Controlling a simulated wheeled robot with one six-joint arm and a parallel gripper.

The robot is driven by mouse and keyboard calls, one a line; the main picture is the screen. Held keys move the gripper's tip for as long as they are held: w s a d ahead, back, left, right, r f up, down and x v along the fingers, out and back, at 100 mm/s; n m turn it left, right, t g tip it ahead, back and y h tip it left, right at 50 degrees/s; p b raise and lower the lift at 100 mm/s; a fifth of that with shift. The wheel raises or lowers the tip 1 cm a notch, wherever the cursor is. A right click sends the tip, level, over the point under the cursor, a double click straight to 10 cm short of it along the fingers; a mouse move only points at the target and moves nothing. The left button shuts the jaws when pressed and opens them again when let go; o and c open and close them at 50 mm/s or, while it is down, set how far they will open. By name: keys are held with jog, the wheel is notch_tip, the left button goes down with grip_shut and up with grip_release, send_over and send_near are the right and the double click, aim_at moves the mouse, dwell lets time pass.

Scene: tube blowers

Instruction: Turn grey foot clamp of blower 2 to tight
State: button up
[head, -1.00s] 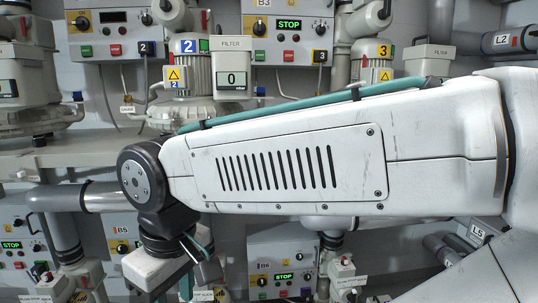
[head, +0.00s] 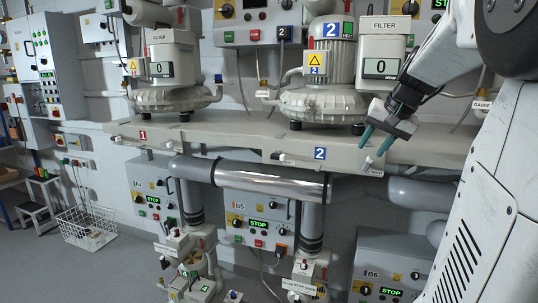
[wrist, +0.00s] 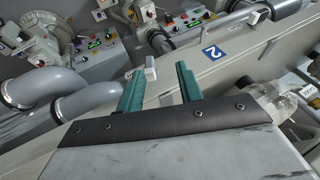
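Blower 2 (head: 318,103) stands on the pale beam, with blue "2" plates on it and on the beam front. A small grey lever-like piece (head: 368,163) at the beam's front edge, right of the lower "2" plate, looks like the grey foot clamp. In the wrist view it is a pale grey block (wrist: 150,70) at the fingertips, nearer the left finger. My gripper (head: 371,149) is open, its two teal fingers pointing down just above the clamp; contact cannot be made out. My gripper (wrist: 160,68) shows nothing gripped in the wrist view. The clamp's base is partly hidden.
The pale beam (head: 240,139) runs across under the blowers. Blower 1 (head: 172,95) stands to the left. A grey filter box (head: 383,48) is close above my gripper. A shiny pipe (head: 270,181) and lower panels lie beneath. Open floor is at the left.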

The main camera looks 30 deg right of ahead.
aim_at(371, 158)
jog(key=shift+m, duration=0.4)
jog(key=w+d+f, duration=0.1)
jog(key=f, duration=0.1)
jog(key=w+d+f, duration=0.1)
jog(key=f, duration=0.1)
jog(key=w+d+f, duration=0.1)
jog(key=f, duration=0.1)
jog(key=shift+w+d+f, duration=0.15)
jog(key=shift+w+d, duration=0.1)
jog(key=shift+d, duration=0.15)
grip_shut()
